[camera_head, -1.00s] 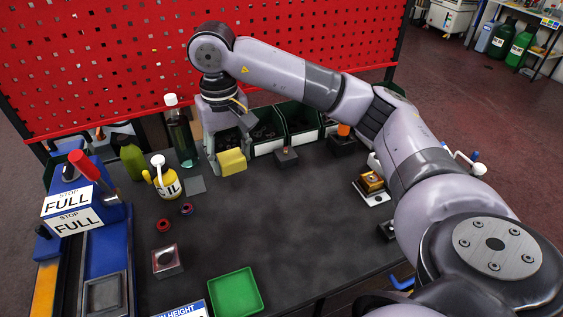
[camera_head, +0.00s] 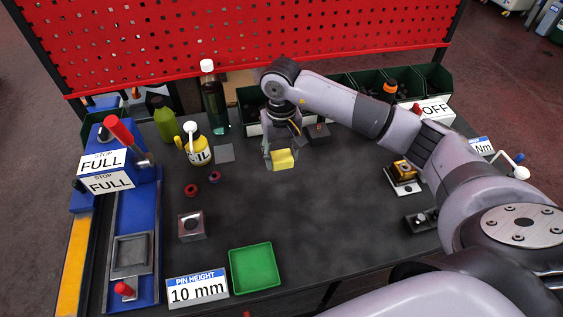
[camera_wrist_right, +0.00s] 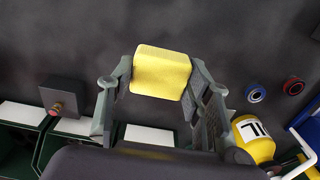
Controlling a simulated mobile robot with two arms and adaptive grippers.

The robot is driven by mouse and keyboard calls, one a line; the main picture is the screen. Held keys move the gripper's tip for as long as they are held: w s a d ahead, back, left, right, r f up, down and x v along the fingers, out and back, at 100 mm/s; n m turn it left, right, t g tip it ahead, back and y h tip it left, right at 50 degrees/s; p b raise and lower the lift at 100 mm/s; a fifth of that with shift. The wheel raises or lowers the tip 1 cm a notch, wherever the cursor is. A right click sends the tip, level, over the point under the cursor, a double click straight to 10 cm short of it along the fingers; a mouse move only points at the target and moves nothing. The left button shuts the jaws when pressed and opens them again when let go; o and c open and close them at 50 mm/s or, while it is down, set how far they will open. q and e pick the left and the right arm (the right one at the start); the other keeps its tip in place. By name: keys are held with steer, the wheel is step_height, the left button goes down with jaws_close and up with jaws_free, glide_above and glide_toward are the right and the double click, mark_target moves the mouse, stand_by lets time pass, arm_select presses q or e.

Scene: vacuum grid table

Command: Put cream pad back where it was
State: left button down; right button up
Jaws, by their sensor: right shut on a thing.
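The cream pad (camera_head: 283,160), a pale yellow block with rounded edges, is between the fingers of my right gripper (camera_head: 281,154). In the right wrist view the pad (camera_wrist_right: 161,73) shows at the fingertips, with a finger against each side of my right gripper (camera_wrist_right: 160,80). The gripper is shut on it. The pad is over the dark bench top, right of a flat grey square (camera_head: 224,152). I cannot tell whether it touches the bench. My left gripper is out of view.
Green bins (camera_head: 340,85) stand along the back below the red pegboard (camera_head: 250,35). A yellow oil can (camera_head: 197,150) and bottles stand left of the gripper. A small dark block (camera_head: 318,134) is close on its right. A green tray (camera_head: 253,268) lies in front. The middle bench is clear.

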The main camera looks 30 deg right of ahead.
mark_target(281, 176)
steer(key=shift+f, duration=0.55)
step_height(281, 176, down, 3)
steer(key=shift+f+p, duration=0.2)
steer(key=shift+p, duration=0.4)
steer(key=shift+f, duration=0.3)
steer(key=shift+f, duration=0.1)
steer(key=shift+f+b, duration=0.1)
steer(key=shift+b, duration=0.2)
steer(key=o, duration=1)
